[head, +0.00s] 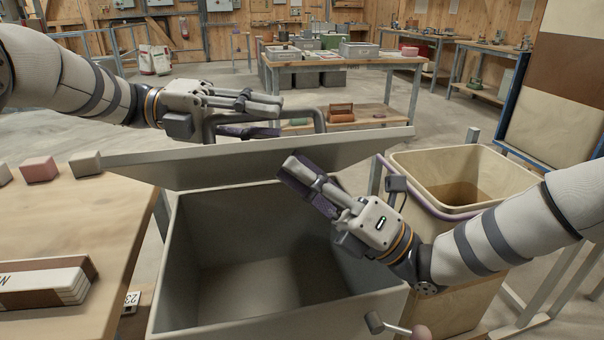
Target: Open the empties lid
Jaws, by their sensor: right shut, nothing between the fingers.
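The lid (300,154) of the grey bin (172,270) is raised and leans at the bin's back edge, so the bin's empty interior shows. I take it for the empties lid, though no label on it is readable. A dark bent tube handle (318,117) shows just behind the lid's top edge. My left gripper (275,106) is above the lid beside this handle, fingers pointing right; whether it touches is unclear. My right gripper (290,170) is shut and empty over the bin's opening, its fingertips close to the lid's inner face; contact cannot be told.
A wooden table (90,225) with several small blocks and a labelled box (45,284) stands at the left. A tan open bin (465,180) with a purple rim bar stands close on the right.

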